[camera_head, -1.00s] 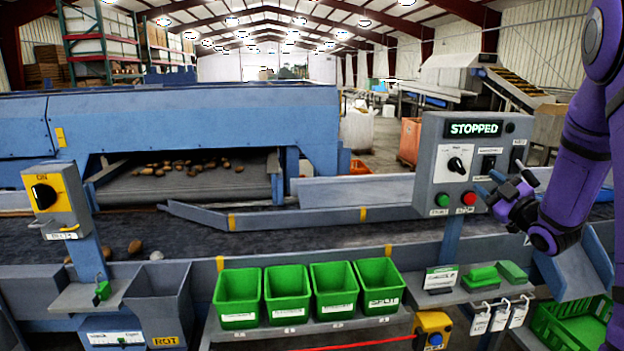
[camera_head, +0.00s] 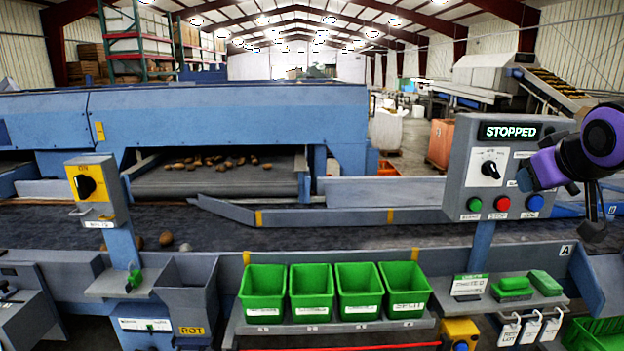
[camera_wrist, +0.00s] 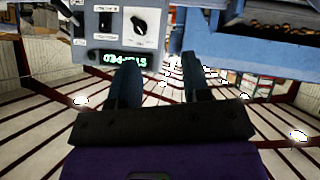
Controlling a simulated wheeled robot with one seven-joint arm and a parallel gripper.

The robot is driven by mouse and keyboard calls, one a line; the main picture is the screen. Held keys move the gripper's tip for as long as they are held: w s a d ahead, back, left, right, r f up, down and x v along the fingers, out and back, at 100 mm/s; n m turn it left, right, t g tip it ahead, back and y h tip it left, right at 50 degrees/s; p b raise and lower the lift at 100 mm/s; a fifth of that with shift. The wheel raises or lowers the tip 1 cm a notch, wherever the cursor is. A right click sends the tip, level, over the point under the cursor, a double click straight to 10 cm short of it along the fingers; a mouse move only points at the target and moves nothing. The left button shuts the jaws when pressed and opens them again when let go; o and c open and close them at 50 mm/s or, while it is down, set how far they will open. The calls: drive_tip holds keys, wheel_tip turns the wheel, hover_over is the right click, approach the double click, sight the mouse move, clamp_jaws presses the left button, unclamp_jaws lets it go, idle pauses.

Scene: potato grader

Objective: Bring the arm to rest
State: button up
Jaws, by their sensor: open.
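My purple arm (camera_head: 603,135) is at the right edge of the head view, partly in front of the right side of the grey control panel (camera_head: 457,195). In the wrist view my gripper (camera_wrist: 158,75) is open, with nothing between its two dark fingers. That view is upside down and shows the panel's dial (camera_wrist: 139,22) and its lit display (camera_wrist: 122,58) beyond the fingers. In the head view the display (camera_head: 508,132) reads STOPPED. Green, red and blue buttons sit in a row below the dial, clear of the arm.
Four-sided green bins (camera_head: 262,292) stand in a row on the front shelf. A yellow switch box (camera_head: 92,185) stands at left. Potatoes (camera_head: 215,162) lie on the belt under the blue machine (camera_head: 230,110). Green blocks (camera_head: 513,288) and hanging tags are below the panel.

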drive_tip(key=s+a+f+g+y, duration=0.1)
drive_tip(key=s+a, duration=0.3)
drive_tip(key=s, duration=0.5)
drive_tip(key=s+a+f+m+g+y, duration=0.1)
drive_tip(key=s+a+g, duration=0.3)
drive_tip(key=s, duration=0.5)
drive_tip(key=shift+d, duration=0.15)
